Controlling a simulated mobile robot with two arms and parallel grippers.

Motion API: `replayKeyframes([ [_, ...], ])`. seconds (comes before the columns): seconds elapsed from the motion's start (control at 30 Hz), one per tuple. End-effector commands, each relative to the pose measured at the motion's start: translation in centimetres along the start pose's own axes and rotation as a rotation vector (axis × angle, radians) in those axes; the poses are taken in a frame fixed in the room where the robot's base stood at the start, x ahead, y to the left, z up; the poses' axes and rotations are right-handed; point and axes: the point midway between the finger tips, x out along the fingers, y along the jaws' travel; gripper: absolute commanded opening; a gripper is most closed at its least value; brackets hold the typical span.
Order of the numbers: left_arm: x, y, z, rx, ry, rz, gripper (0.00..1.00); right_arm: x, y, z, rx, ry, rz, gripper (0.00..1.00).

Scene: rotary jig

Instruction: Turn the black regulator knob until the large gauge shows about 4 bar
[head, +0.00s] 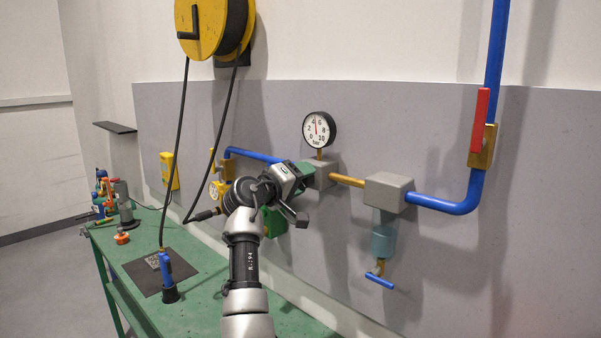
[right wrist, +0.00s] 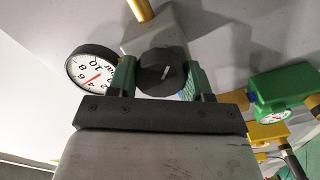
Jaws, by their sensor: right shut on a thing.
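The black regulator knob (right wrist: 158,68) with a white mark sits on the grey regulator block (right wrist: 150,33) in the right wrist view. My right gripper (right wrist: 160,77) has its green fingers shut on the knob, one on each side. In the head view the right gripper (head: 304,171) is at the block (head: 322,173) and hides the knob. The large gauge (head: 319,130) stands above the block, with a 0 to 10 bar scale. Its red needle points nearly straight up, around 4 to 5; the exact value is hard to read. The gauge also shows tilted in the wrist view (right wrist: 92,68). My left gripper is out of view.
A grey filter block (head: 389,190) with a blue drain handle (head: 380,281) is to the right. A red lever (head: 481,120) is on the blue pipe. A hose reel (head: 212,25) hangs above left. The green bench (head: 205,253) holds a blue air tool (head: 175,270).

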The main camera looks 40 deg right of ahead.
Motion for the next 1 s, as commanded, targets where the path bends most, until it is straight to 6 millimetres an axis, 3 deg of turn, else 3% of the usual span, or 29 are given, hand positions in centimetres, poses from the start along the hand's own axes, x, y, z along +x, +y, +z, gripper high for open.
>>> replayKeyframes([
  [0.43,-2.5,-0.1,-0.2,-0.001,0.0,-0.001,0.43,0.1,0.2,-0.1,-0.314,-0.002,0.002,0.26],
  [1.0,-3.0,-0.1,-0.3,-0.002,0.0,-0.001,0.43,0.1,0.1,0.1,-0.406,-0.003,0.002,0.26],
])
